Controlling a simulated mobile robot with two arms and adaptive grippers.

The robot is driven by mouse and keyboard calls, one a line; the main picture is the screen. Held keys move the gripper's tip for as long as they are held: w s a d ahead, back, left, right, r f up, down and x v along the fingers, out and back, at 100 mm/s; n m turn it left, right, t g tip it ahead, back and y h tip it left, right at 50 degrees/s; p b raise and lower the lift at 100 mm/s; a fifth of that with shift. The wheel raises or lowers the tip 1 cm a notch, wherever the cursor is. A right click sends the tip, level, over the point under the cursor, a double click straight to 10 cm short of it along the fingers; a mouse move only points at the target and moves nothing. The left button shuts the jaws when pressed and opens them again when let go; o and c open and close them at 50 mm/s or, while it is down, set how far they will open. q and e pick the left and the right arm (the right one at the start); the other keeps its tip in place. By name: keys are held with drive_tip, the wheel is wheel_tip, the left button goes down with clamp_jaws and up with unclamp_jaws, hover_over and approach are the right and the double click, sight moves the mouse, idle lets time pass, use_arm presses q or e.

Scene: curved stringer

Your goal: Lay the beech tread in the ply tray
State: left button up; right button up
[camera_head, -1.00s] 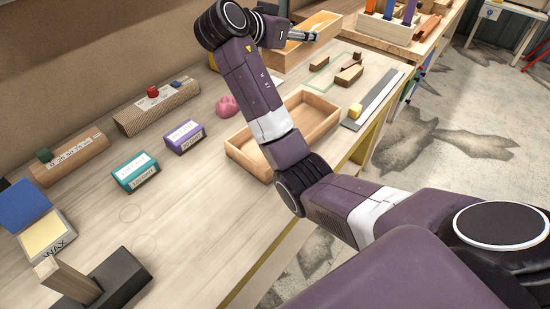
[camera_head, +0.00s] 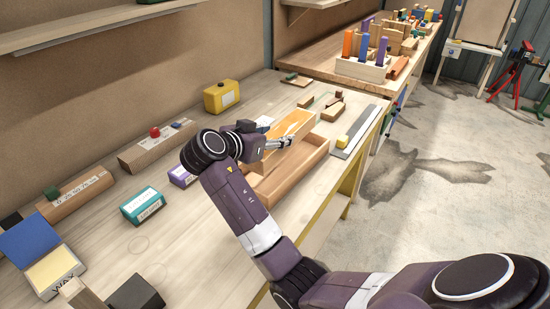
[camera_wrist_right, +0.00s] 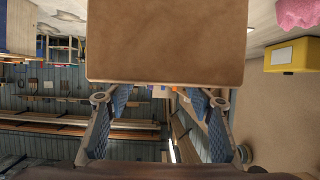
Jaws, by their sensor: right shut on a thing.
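The beech tread (camera_head: 293,123) is a wooden block with an orange-tan face. My right gripper (camera_head: 280,143) is shut on it and holds it over the far left part of the ply tray. In the right wrist view the tread (camera_wrist_right: 165,45) is a plain brown face between the two fingertips (camera_wrist_right: 160,94). The ply tray (camera_head: 292,180) is a shallow wooden box on the bench, partly hidden by my right arm and the tread. I cannot tell whether the tread touches the tray. My left gripper is out of view.
A grey strip with a yellow block (camera_head: 342,141) lies right of the tray. Teal (camera_head: 142,205) and purple (camera_head: 182,176) boxes stand at left.

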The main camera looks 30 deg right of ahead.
wheel_tip(320, 180, down, 3)
drive_tip(key=shift+f, duration=0.2)
wheel_tip(320, 180, down, 4)
drive_tip(key=shift+f, duration=0.15)
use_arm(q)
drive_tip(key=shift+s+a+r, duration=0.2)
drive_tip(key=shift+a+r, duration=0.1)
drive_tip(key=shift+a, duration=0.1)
use_arm(e)
drive_tip(key=shift+f, duration=0.15)
drive_tip(key=o, duration=1.7)
drive_tip(key=shift+f, duration=0.15)
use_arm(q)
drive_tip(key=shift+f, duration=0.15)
use_arm(e)
drive_tip(key=shift+o, duration=0.2)
